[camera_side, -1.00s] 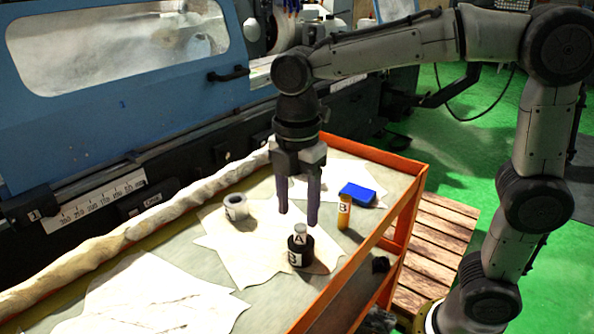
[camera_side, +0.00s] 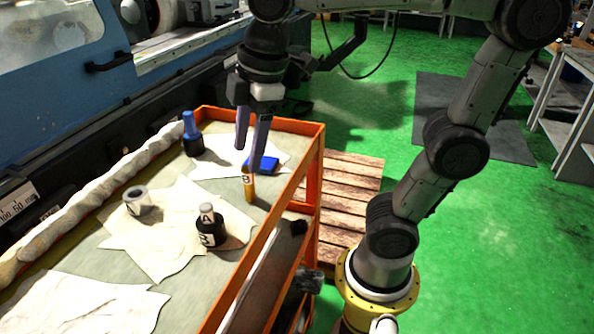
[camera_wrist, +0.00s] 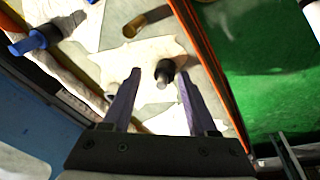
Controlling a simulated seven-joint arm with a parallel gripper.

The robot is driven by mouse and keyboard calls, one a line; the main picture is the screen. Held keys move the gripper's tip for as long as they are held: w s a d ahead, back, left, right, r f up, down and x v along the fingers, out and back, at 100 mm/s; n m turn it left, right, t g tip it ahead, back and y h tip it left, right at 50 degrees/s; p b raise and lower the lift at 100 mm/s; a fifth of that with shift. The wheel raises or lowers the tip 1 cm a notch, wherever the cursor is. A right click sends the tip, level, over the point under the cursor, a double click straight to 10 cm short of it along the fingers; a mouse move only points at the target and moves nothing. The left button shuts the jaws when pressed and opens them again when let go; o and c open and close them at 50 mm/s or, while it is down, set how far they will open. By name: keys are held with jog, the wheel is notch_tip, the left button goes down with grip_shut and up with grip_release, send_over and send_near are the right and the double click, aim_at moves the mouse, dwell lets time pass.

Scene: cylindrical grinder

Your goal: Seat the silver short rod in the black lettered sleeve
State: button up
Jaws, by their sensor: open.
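The silver short rod (camera_side: 207,211), marked A, stands upright in the top of the black lettered sleeve (camera_side: 212,232), with its upper part sticking out. The sleeve stands on a pale cloth on the cart top. How deep the rod sits is hidden inside the sleeve. In the wrist view the rod (camera_wrist: 162,77) and black sleeve (camera_wrist: 169,64) show beyond and between the fingertips. My gripper (camera_side: 246,157) is open and empty, up and apart from both, pointing down. Its two fingers also show in the wrist view (camera_wrist: 159,73).
A blue rod (camera_side: 190,124) stands in a black base (camera_side: 193,147) at the back. The orange cart rim (camera_side: 268,229) borders the right.

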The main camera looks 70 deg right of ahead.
jog(key=s+d+f+m+t, duration=0.3)
jog(key=s+f+m, duration=0.4)
jog(key=m, duration=0.3)
jog(key=shift+s+d, duration=0.4)
jog(key=shift+d, duration=0.2)
